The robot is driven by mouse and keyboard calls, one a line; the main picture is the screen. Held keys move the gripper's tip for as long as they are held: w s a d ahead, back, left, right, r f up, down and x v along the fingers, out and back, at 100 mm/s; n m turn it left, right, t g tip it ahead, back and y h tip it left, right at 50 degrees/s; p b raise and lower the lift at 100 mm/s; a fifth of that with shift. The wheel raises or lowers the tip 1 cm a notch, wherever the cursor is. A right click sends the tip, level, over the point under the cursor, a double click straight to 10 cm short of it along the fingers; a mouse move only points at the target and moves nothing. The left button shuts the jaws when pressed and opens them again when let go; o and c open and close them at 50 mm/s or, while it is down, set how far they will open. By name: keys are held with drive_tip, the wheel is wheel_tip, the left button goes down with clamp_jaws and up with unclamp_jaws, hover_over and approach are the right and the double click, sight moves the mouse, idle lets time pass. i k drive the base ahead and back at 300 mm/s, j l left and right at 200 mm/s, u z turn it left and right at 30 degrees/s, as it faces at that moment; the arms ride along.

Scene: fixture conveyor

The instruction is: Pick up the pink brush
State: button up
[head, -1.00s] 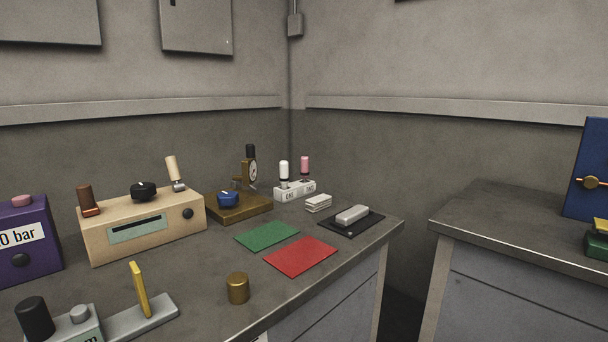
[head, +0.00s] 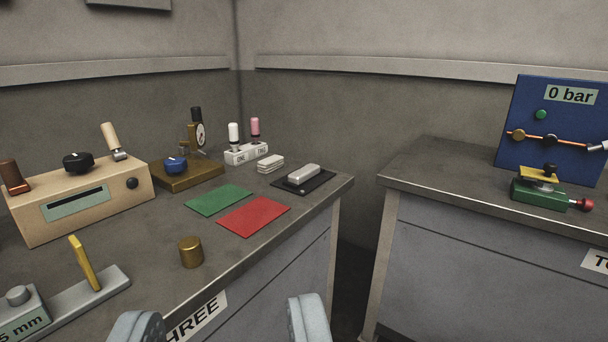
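The pink brush (head: 255,127) stands upright in the right slot of a small white holder (head: 240,156) at the back of the left bench. Its handle is pink with a dark band below, and its lower end is hidden in the holder. A white brush (head: 233,132) stands in the left slot beside it. My gripper (head: 222,324) shows at the bottom edge as two grey fingers set wide apart with nothing between them. It is open, in front of the bench and well short of the brush.
On the left bench (head: 150,280) lie a green mat (head: 219,200), a red mat (head: 254,216), a brass cylinder (head: 191,252), white blocks (head: 270,164) and a black tray (head: 325,182). A brown dial gauge stand (head: 188,175) is left of the holder. A gap separates the right bench (head: 420,170).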

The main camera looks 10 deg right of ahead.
sight(255, 128)
drive_tip(key=i+l+u, duration=0.35)
drive_tip(key=i+l, duration=1.55)
